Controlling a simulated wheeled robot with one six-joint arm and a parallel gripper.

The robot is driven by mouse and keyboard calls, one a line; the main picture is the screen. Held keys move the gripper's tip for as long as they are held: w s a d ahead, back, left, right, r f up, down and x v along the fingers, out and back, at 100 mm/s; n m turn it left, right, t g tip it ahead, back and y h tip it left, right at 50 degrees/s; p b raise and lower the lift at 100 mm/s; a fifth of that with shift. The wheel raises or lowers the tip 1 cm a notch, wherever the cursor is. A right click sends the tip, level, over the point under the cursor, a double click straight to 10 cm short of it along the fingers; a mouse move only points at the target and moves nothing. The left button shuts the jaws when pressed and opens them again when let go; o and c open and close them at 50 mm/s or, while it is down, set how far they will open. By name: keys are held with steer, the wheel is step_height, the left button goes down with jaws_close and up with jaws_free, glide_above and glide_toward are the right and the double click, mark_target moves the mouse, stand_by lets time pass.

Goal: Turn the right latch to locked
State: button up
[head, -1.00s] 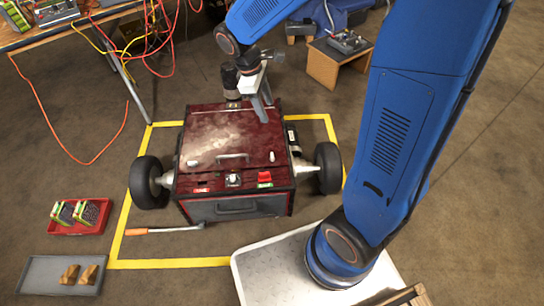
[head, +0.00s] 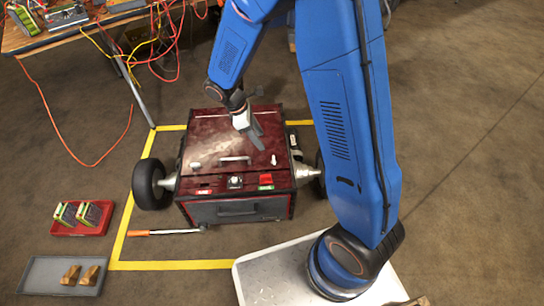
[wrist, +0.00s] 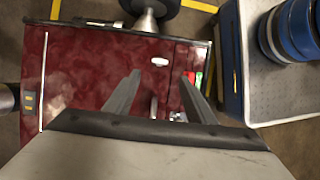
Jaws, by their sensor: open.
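The right latch (head: 273,160) is a small white tab on the front right of the dark red lid (head: 205,135) of the cart. It also shows in the wrist view (wrist: 159,61), just past my fingertips. From above it lies crosswise in that view; its locked or unlocked state cannot be told. My gripper (head: 255,142) is open and empty, above the lid, behind and left of the latch in the head view. In the wrist view my two fingers (wrist: 160,80) point toward the latch, apart from it.
A lid handle (head: 235,160) lies left of the latch. A red switch (head: 265,179) and a black-and-white knob (head: 235,182) sit on the front strip. Wheels (head: 148,181) flank the cart. A red tray (head: 82,230), a grey tray (head: 35,275) and an orange-handled bar (head: 160,232) lie on the floor.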

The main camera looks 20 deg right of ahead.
mark_target(274, 159)
steer(key=x, duration=1.3)
steer(key=shift+a, duration=0.1)
steer(key=shift+r, duration=0.1)
steer(key=c, duration=1)
